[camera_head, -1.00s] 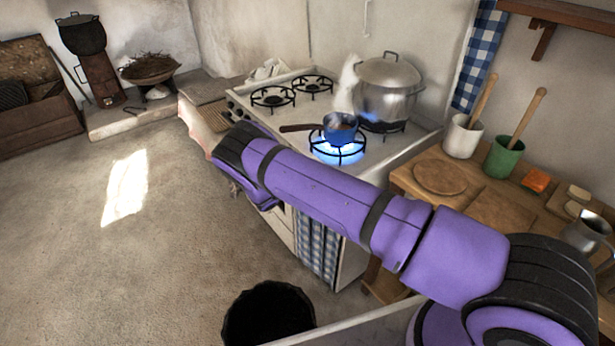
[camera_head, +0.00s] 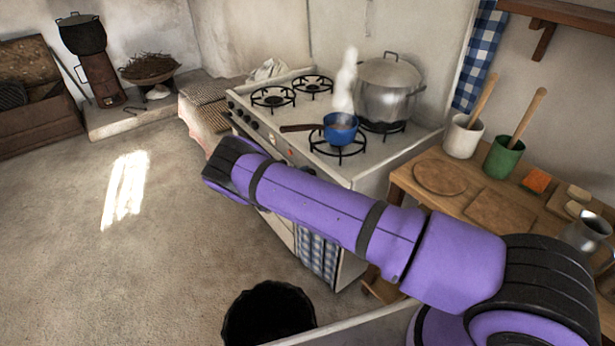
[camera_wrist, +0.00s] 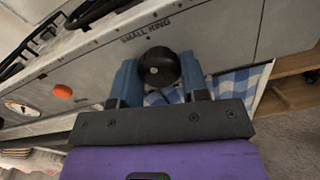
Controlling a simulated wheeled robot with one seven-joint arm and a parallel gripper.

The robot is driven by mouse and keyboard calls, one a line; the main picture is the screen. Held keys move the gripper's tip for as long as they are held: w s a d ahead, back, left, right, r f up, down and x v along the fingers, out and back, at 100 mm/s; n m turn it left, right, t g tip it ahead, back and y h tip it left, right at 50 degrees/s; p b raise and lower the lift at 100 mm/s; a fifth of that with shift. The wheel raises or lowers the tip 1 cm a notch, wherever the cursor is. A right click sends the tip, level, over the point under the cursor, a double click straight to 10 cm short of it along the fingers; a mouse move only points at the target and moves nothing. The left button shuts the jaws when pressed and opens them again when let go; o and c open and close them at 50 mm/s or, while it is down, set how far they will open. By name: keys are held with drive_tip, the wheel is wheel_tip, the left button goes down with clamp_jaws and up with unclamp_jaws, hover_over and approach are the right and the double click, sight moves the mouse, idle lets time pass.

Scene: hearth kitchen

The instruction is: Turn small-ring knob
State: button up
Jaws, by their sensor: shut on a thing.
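The black small-ring knob (camera_wrist: 160,66) is on the pale stove front in the wrist view, by the lettering "SMALL RING". My gripper (camera_wrist: 159,78) has a blue finger on either side of the knob and is shut on it.
An orange light (camera_wrist: 62,91) and a dial (camera_wrist: 20,109) are on the stove front. A wooden table (camera_head: 430,198) with utensil pots stands right of the stove. The floor at left is clear.

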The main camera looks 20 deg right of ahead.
drive_tip(key=shift+f+m, duration=0.1)
drive_tip(key=shift+m, duration=0.3)
drive_tip(key=o, duration=0.9)
drive_tip(key=shift+o, duration=0.2)
drive_tip(key=shift+a, duration=0.1)
drive_tip(key=v, duration=1)
drive_tip(key=shift+s+a, duration=0.15)
drive_tip(key=shift+a, duration=0.15)
